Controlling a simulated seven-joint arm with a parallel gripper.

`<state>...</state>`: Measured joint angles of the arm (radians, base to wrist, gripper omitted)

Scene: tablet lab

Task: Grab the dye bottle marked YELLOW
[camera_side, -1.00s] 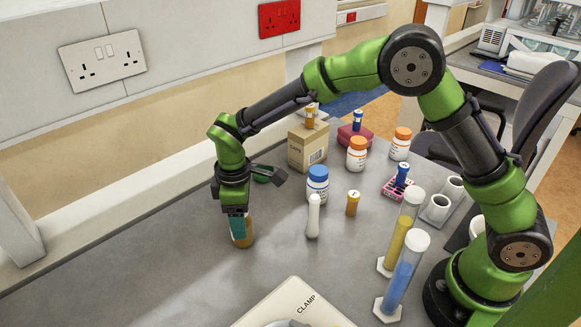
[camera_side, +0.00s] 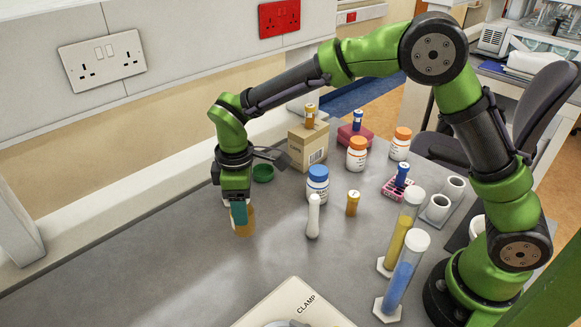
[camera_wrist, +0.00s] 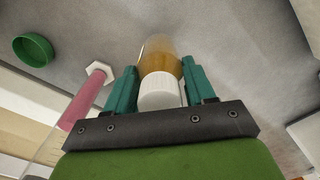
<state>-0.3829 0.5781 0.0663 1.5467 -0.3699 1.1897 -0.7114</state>
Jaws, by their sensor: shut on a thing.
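My gripper (camera_side: 239,214) is at the left of the bench, pointing down and shut on an amber bottle (camera_side: 246,224). In the wrist view, the two teal fingers of my gripper (camera_wrist: 160,88) press on either side of this bottle (camera_wrist: 161,58), which has a white cap (camera_wrist: 159,92) facing the camera. No label on it can be read, so I cannot tell whether it is marked YELLOW. The bottle seems to be slightly above the bench top.
A green bowl (camera_side: 263,173) lies behind my gripper, and a pink cylinder (camera_wrist: 86,97) shows in the wrist view. A white bottle with a blue cap (camera_side: 317,184), a white vial (camera_side: 313,218) and a small amber vial (camera_side: 352,203) stand to the right. The front left bench is clear.

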